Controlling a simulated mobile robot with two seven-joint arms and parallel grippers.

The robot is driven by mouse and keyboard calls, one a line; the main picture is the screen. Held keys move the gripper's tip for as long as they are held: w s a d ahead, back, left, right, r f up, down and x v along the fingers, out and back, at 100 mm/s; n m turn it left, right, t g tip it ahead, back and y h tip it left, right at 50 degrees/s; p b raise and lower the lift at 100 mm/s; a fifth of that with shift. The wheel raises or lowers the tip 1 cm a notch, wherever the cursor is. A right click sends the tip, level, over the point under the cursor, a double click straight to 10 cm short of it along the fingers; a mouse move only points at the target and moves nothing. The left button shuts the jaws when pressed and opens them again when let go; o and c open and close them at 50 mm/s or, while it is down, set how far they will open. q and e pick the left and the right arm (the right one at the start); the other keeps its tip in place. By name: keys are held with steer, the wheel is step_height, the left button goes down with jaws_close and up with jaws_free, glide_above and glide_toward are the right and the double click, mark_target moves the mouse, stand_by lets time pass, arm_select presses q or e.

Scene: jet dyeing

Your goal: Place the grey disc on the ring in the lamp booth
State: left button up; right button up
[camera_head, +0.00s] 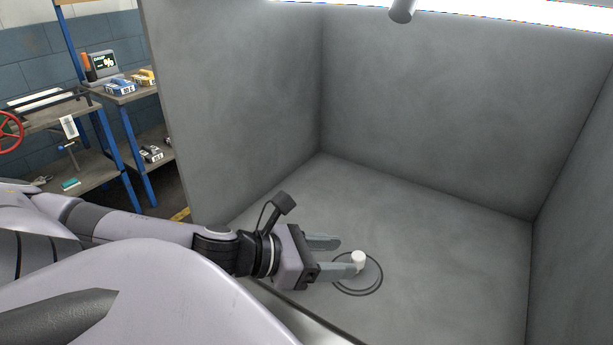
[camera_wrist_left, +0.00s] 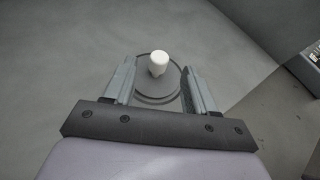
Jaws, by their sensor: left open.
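The grey disc (camera_wrist_left: 171,82) lies flat on the booth floor with a white cylindrical knob (camera_wrist_left: 158,64) standing on it. The knob also shows in the head view (camera_head: 358,258). The dark ring (camera_head: 360,294) is drawn around the disc; its near arc shows in the left wrist view (camera_wrist_left: 158,102). The disc appears to lie within the ring, but exact centring is hard to tell. My left gripper (camera_head: 348,255) is open, with its fingers apart on either side of the knob, near the tips, and not closed on it. My right gripper is out of view.
Grey booth walls (camera_head: 430,100) enclose the back and sides, and a bright lamp strip (camera_head: 480,8) runs along the top. The booth floor (camera_head: 460,260) right of the ring is clear. Shelves (camera_head: 120,95) with boxes stand outside at the left.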

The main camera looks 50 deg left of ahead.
arm_select(q)
steer(key=shift+p+v, duration=0.6)
steer(key=shift+v, duration=1.8)
